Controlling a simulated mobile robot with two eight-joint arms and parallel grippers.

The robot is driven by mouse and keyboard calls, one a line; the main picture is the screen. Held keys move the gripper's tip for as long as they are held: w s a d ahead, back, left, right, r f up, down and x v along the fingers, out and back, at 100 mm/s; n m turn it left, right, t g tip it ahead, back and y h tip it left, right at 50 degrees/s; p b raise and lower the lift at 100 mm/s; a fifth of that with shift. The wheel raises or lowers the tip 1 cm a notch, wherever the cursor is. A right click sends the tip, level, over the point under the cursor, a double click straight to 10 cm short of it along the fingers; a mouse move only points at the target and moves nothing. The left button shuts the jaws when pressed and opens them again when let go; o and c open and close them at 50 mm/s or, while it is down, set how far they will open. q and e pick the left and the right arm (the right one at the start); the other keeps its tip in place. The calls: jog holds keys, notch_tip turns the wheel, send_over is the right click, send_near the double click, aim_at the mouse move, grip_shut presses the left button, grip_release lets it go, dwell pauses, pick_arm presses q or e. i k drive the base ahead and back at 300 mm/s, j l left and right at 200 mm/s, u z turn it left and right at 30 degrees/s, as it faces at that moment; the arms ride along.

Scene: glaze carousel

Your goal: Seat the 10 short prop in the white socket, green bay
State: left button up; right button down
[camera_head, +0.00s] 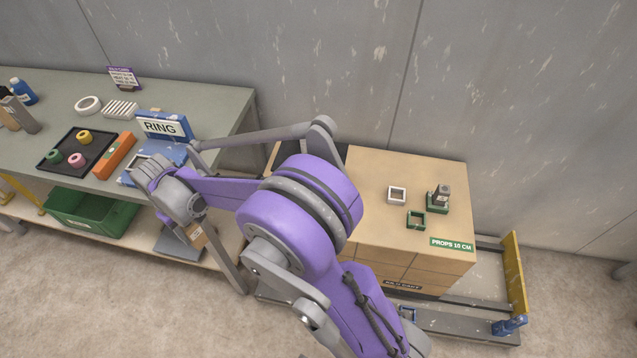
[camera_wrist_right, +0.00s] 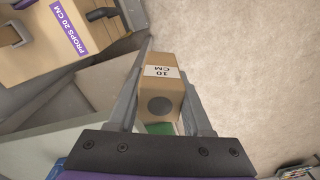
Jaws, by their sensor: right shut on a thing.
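My right gripper (camera_head: 190,234) is low in front of the workbench and points down. It is shut on the tan 10 short prop (camera_wrist_right: 161,103), whose label reads 10 CM in the right wrist view. The prop is partly visible in the head view (camera_head: 199,236). The white socket (camera_head: 397,195) is a square frame, seemingly empty, on top of the wooden cabinet to the right. That top carries a green label (camera_head: 452,245) reading PROPS 10 CM. The prop is well apart from the socket. My left gripper is not in view.
A green socket (camera_head: 416,220) and a green holder with a grey piece (camera_head: 440,196) sit near the white socket. The workbench (camera_head: 216,103) holds a blue RING stand (camera_head: 165,126) and a dark tray (camera_head: 61,163). A purple PROPS 20 CM label (camera_wrist_right: 69,26) shows in the wrist view.

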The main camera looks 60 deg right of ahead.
aim_at(414, 248)
jog(key=k+l+z, duration=0.15)
jog(key=z, duration=0.3)
jog(key=k+l+z, duration=0.2)
jog(key=z, duration=0.2)
jog(key=i+l+z, duration=0.1)
jog(key=i+z, duration=0.35)
